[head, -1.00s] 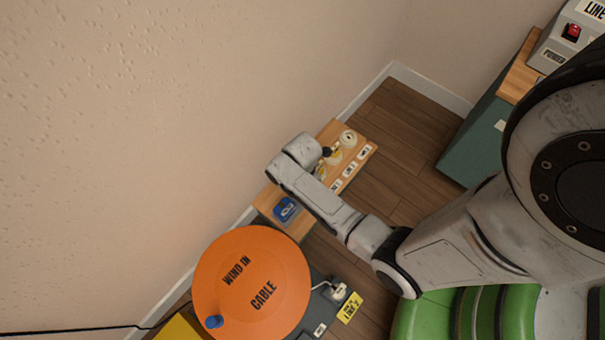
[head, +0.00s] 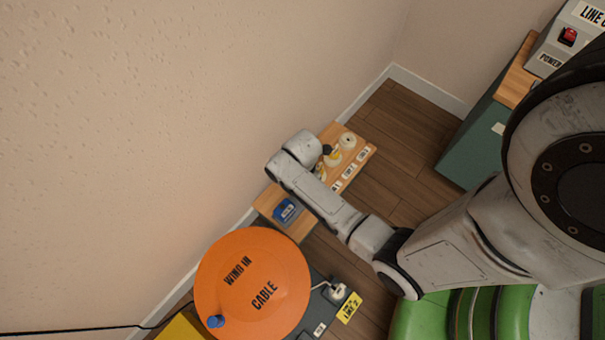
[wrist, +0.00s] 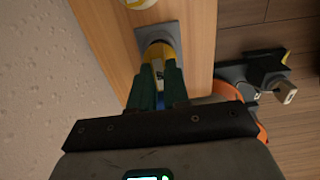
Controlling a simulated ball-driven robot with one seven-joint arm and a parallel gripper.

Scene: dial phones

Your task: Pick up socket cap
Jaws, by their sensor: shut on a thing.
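In the wrist view my gripper (wrist: 158,82) has its green fingers closed on the sides of a yellow socket cap (wrist: 157,50) with a pale label. The cap is over a grey square plate (wrist: 171,30) on a wooden board (wrist: 110,42). I cannot tell whether the cap is clear of the plate. A bit of blue shows between the fingers. Other pale yellow-white round pieces (head: 347,140) stand on the labelled board there.
The wall (head: 180,130) is close on the left. Wooden floor (head: 398,128) is free to the right.

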